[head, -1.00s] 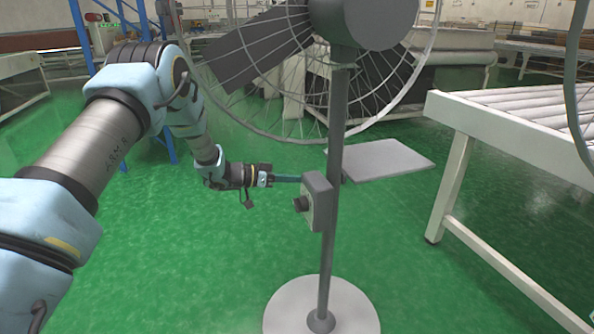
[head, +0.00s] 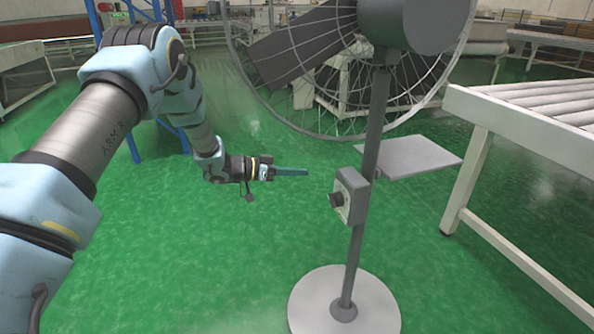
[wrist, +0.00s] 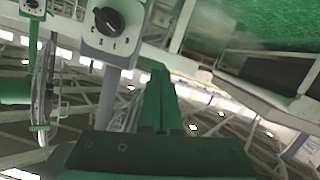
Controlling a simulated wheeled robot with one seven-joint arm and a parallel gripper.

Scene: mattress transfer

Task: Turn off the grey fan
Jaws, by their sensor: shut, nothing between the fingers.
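The grey fan (head: 372,130) stands on a round white base (head: 310,308) in the middle right of the head view. A control box (head: 352,196) with a dark round knob (head: 336,200) sits partway up its pole. My gripper (head: 306,172) is shut and empty, left of the control box and a little above it, with a gap between them. In the wrist view my gripper's fingers (wrist: 160,92) are together. There the box face (wrist: 120,22) with its dark knob (wrist: 108,21) and markings shows at the top, left of the fingertips.
A white roller table (head: 480,150) stands at the right. A flat grey panel (head: 420,157) lies behind the fan pole. A blue rack post (head: 130,140) rises behind my arm. The green floor left of the fan is clear.

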